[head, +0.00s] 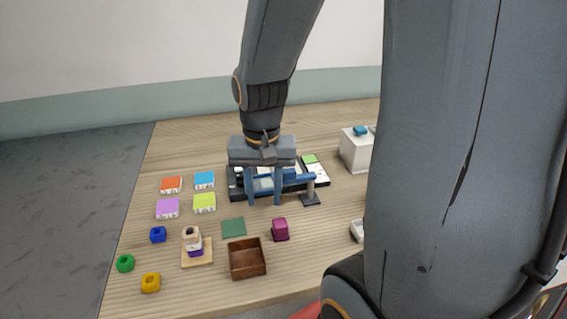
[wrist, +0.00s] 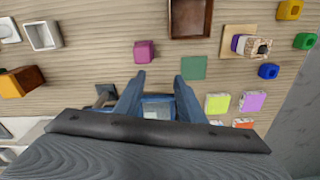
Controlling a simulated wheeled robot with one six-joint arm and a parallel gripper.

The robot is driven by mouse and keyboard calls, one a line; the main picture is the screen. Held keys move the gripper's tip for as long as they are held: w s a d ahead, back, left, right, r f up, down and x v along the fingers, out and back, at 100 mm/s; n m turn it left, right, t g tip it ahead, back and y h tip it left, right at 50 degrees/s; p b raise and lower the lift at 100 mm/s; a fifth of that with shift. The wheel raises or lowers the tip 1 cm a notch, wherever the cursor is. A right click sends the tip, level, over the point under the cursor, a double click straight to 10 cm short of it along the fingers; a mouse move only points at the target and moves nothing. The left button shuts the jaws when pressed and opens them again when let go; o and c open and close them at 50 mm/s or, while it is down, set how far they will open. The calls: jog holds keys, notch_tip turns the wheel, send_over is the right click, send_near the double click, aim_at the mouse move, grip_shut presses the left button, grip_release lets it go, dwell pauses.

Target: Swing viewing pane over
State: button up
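The viewing pane, in a blue frame (head: 296,183), sits at a thin grey post (head: 311,192) over a dark board with white areas (head: 235,192). My gripper (head: 265,200) is over the pane, pointing down, its two fingers spread. In the wrist view the blue frame (wrist: 157,100) shows between and behind the fingers of my gripper (wrist: 161,76), with a pale panel in it. The fingers are apart and nothing is clearly clamped. Whether a finger touches the frame cannot be told. My gripper hides much of the pane and board in the head view.
In front stand a brown open box (head: 247,260), a magenta block (head: 280,230), a green mat (head: 234,228) and a small stack on a wooden plate (head: 197,254). Coloured tiles (head: 168,208) and small blocks lie left. A white box (head: 356,152) stands right.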

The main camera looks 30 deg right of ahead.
aim_at(289, 170)
jog(key=w+d+r+m, duration=0.1)
jog(key=d+r+m, duration=0.1)
jog(key=d+m, duration=0.1)
jog(key=w+d+r+m+p, duration=0.1)
jog(key=w+d+r+m, duration=0.1)
jog(key=m, duration=0.4)
jog(key=w+d+r+m+p, duration=0.1)
jog(key=d+r+m, duration=0.2)
jog(key=r+m, duration=0.1)
jog(key=shift+w+d+m+g, duration=0.3)
jog(key=shift+w+d+m, duration=0.1)
jog(key=shift+m, duration=0.2)
jog(key=shift+d+r+m, duration=0.25)
jog(key=shift+d+m, duration=0.15)
jog(key=shift+m, duration=0.3)
jog(key=shift+f+p, duration=0.7)
jog(key=shift+f, duration=3.15)
jog(key=shift+c, duration=0.4)
grip_shut()
